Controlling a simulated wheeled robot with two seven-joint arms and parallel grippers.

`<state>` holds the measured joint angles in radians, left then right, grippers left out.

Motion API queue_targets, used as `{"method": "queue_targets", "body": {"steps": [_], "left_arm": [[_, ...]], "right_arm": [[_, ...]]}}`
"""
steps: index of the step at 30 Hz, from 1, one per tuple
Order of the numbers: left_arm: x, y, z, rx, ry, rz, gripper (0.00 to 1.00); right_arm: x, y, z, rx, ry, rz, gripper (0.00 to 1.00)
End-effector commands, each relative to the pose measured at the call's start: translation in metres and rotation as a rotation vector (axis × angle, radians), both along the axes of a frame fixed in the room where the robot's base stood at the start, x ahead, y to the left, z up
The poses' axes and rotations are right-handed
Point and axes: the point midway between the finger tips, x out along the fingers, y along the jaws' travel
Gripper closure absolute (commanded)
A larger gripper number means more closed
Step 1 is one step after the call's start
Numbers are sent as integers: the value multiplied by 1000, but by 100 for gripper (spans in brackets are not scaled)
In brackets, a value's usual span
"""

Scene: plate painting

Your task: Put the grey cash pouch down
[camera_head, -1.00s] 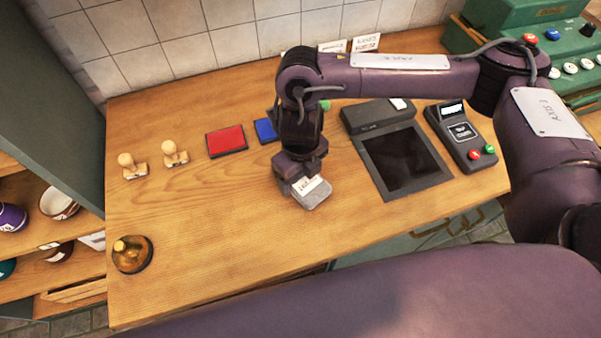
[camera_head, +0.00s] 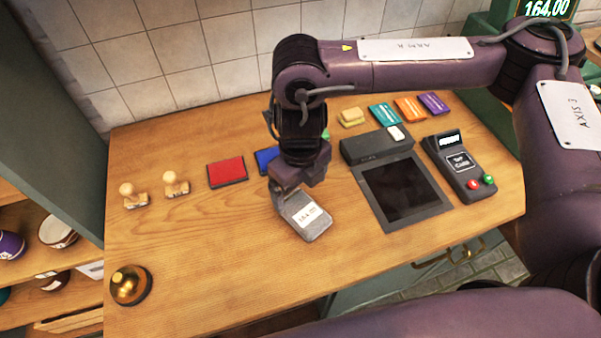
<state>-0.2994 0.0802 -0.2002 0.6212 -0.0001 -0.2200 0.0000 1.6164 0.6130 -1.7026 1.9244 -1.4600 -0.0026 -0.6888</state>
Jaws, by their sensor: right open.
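The grey cash pouch (camera_head: 306,215) lies on the wooden counter (camera_head: 215,255), left of the black screen tablet. It has a white label with writing on its top. My right gripper (camera_head: 284,203) is directly above the pouch's left back edge. It is open, and its fingers are close to the pouch; whether they touch it is hard to tell. My left gripper is not in view.
A black tablet (camera_head: 398,190) and a card terminal (camera_head: 461,165) stand to the right. Red (camera_head: 227,171) and blue (camera_head: 266,159) pads and two wooden stamps (camera_head: 175,184) are at the left. A brass bell (camera_head: 131,285) is at the front left. The front middle counter is clear.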

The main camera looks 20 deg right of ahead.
Motion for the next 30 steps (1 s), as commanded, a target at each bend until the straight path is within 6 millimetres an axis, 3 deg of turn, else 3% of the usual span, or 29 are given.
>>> {"method": "queue_targets", "body": {"steps": [3, 9, 30], "left_arm": [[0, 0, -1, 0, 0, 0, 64], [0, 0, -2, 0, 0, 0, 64], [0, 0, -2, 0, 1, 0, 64]], "right_arm": [[1, 0, 19, -1, -4, 1, 10], [0, 0, 37, 0, -1, -1, 10], [0, 0, 40, 0, 1, 0, 10]]}}
